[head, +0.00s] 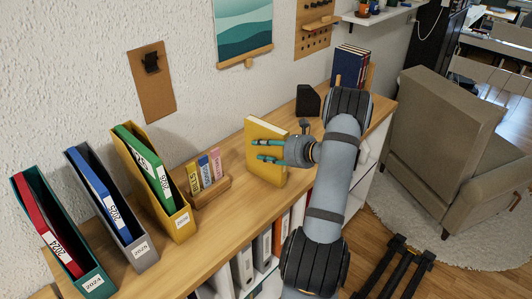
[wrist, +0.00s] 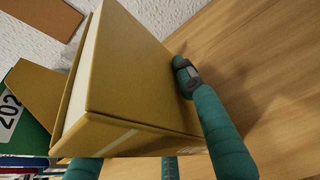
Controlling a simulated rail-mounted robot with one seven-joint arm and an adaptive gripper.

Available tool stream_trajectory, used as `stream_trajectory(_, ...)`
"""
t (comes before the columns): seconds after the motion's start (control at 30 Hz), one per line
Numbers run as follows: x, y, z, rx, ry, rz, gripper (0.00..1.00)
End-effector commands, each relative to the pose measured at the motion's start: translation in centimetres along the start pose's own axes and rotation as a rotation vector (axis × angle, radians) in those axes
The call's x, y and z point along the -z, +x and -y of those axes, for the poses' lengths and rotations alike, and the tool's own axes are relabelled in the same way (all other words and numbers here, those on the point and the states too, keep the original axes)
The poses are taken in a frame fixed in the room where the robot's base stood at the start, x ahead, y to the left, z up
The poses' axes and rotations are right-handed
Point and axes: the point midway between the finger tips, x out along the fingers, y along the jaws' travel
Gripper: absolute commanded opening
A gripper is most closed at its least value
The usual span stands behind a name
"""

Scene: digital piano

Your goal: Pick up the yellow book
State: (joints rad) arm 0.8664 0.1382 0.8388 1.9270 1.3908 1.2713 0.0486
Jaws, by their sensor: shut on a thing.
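The yellow book (head: 268,173) stands upright on the wooden shelf top, right of the small card holder. In the wrist view the book (wrist: 140,75) fills the middle, its pale page edges facing left. My gripper (head: 262,150) is shut on the book, with its teal fingers across the cover in the head view. In the wrist view one finger presses the right side of the book, and parts of other fingers show at the bottom edge, partly hidden by the book. I cannot tell whether the book's base touches the shelf.
A wooden holder (head: 209,190) with coloured cards stands just left of the book. The yellow file box (head: 177,224) is further left, beside grey and teal ones. A black object (head: 307,100) and dark blue books (head: 349,67) are behind right. Bare shelf top lies around the book.

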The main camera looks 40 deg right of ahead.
Motion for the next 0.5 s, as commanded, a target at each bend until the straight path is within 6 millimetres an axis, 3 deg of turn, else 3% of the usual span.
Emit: stream_trajectory(0.5, 0.00, 0.01, -0.01, 0.000, 0.000, 0.000, 0.00)
